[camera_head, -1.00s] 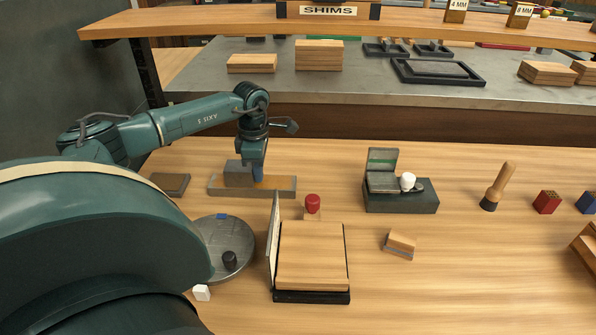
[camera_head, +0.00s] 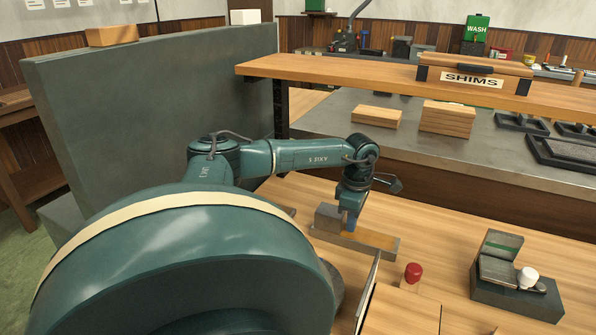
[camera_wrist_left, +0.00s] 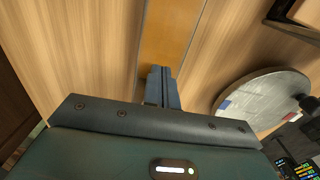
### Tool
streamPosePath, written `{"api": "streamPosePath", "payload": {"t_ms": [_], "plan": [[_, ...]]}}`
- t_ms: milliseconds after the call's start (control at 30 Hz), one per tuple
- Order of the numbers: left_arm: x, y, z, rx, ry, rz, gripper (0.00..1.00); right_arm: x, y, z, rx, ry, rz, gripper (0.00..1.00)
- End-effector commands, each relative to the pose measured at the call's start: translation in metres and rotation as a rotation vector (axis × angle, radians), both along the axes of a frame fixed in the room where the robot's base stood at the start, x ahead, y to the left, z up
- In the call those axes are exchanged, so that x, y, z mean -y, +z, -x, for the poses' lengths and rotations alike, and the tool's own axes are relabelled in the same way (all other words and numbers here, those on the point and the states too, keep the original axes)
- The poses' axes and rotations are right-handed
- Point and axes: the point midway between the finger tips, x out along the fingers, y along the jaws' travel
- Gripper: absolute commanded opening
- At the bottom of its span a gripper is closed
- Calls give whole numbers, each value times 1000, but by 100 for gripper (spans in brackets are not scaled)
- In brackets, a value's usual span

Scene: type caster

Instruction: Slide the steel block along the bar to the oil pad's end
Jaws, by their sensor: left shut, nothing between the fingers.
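The steel block (camera_head: 328,217) is a grey block standing on the left part of the long flat bar (camera_head: 378,240) in the head view. My left gripper (camera_head: 350,222) is shut and empty, pointing down at the block's right side, at or very near that face. In the left wrist view its shut fingers (camera_wrist_left: 161,86) lie over the bar (camera_wrist_left: 168,35); the block is not clearly seen there. A flat dark piece, perhaps the oil pad (camera_head: 289,211), shows only slightly behind my arm left of the bar. My right gripper is not in view.
A red-topped knob (camera_head: 413,272) and a dark box with a raised lid (camera_head: 515,290) stand right of the bar. A round metal plate (camera_wrist_left: 262,100) shows in the wrist view. A wooden shelf (camera_head: 400,82) runs behind.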

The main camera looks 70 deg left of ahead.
Motion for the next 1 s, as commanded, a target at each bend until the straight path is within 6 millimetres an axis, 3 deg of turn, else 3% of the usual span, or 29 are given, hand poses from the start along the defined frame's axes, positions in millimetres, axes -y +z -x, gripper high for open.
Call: {"api": "streamPosePath", "payload": {"t_ms": [200,333,600,1000], "plan": [[-1,53,-2,10,0,-1,0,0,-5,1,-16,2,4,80],[-29,47,24,-2,8,-7,0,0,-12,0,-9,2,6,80],[-80,47,68,-3,7,-7,0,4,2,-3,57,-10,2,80],[-145,48,124,3,5,-1,0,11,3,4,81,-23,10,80]]}}
